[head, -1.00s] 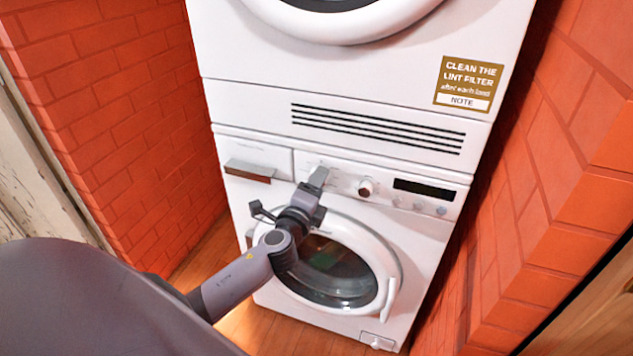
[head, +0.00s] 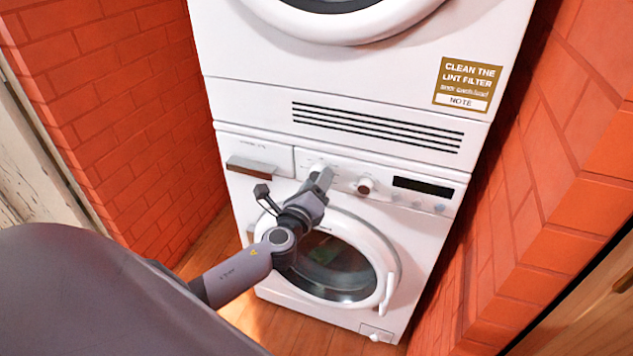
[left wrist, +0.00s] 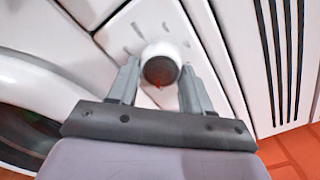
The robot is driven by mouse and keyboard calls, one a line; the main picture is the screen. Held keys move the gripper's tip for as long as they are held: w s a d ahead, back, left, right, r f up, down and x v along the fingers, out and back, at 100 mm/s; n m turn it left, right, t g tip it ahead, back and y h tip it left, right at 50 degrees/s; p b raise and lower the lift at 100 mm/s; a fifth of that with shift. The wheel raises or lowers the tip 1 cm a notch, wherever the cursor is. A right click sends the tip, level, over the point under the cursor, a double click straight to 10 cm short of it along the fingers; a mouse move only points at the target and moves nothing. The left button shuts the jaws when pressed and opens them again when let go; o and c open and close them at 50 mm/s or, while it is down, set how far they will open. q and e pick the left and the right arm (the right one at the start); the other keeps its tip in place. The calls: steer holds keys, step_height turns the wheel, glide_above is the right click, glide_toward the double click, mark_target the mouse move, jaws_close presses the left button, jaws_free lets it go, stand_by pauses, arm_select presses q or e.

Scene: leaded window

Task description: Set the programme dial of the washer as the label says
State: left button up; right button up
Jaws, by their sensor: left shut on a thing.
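The washer (head: 405,270) stands below a second white machine. My left gripper (head: 324,174) is at its control panel, left of a small round knob (head: 365,186). In the left wrist view, a round white dial (left wrist: 162,50) with a dark grey face and a red mark sits between the fingers of my left gripper (left wrist: 159,78). Short tick marks surround this dial. The gripper is shut on it. In the head view the gripper hides the dial, and its setting cannot be read. My right gripper is out of view.
A brown-and-white label (head: 467,85) on the upper machine reads "CLEAN THE LINT FILTER", with "NOTE" below. A dark display (head: 423,187) and small buttons lie right of the knob. The round washer door (head: 345,268) is below. Brick walls (head: 130,110) close in both sides.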

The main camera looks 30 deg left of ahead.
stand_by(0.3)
arm_select(q)
steer(key=o, duration=1)
steer(key=shift+s, duration=0.1)
steer(key=shift+v, duration=3.5)
